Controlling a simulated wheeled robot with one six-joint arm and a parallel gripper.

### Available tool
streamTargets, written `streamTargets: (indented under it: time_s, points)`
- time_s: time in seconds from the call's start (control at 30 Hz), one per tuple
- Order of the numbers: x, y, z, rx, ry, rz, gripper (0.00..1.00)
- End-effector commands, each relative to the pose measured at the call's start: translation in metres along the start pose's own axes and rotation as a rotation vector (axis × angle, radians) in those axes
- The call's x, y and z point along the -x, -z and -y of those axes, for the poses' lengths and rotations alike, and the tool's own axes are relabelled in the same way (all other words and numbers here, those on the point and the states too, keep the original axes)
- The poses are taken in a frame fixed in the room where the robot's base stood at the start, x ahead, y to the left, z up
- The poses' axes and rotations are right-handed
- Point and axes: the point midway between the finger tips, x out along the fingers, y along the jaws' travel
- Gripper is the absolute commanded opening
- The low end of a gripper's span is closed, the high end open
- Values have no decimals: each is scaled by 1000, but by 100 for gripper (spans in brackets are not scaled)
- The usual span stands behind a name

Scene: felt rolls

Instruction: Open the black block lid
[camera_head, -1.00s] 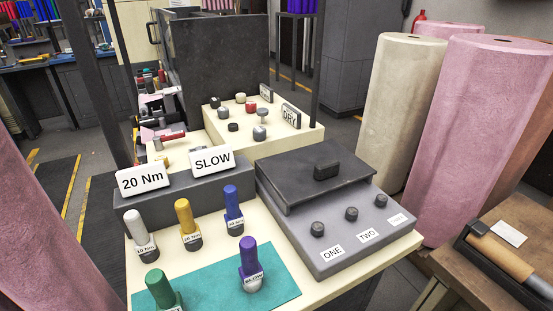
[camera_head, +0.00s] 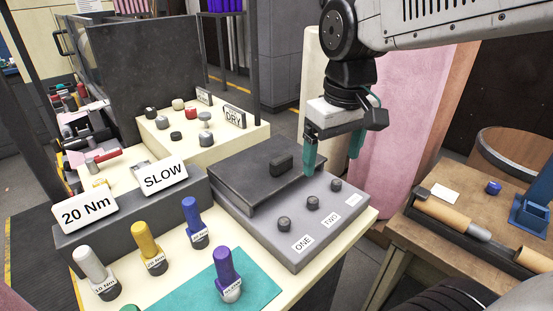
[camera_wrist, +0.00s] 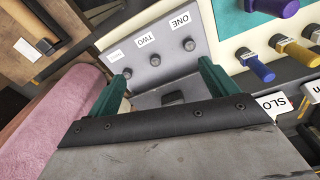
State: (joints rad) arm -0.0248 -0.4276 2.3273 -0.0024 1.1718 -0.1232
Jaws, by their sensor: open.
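The black block lid (camera_head: 240,172) lies flat and closed over the rear of a grey box (camera_head: 275,228). Its black block handle (camera_head: 282,165) stands up near its right side. My gripper (camera_head: 332,165) has teal fingers and is open and empty, pointing down. In the head view it is right of the handle, apart from it and above the box's right end. In the wrist view the handle (camera_wrist: 172,97) shows between my two fingers (camera_wrist: 162,72), and part of the lid is hidden by my gripper body.
Three dark knobs (camera_head: 312,202) with labels ONE and TWO line the box's front. Coloured torque handles (camera_head: 193,224) and SLOW and 20 Nm signs (camera_head: 164,175) stand left. A dark panel stands behind. Pink rolls (camera_head: 395,150) and a wooden table (camera_head: 440,225) are right.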

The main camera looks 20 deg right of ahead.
Motion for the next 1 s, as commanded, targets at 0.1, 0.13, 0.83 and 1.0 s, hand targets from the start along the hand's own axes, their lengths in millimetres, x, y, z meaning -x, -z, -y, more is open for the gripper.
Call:
streamTargets:
  time_s: [0.1, 0.13, 0.83, 1.0]
  points:
    - [-8, 54, -2, 68, 5, 25, 85]
    - [-12, 67, -2, 84, 7, 30, 85]
    - [-92, 185, -3, 245, 20, 71, 85]
    - [-120, 183, -3, 244, 20, 71, 85]
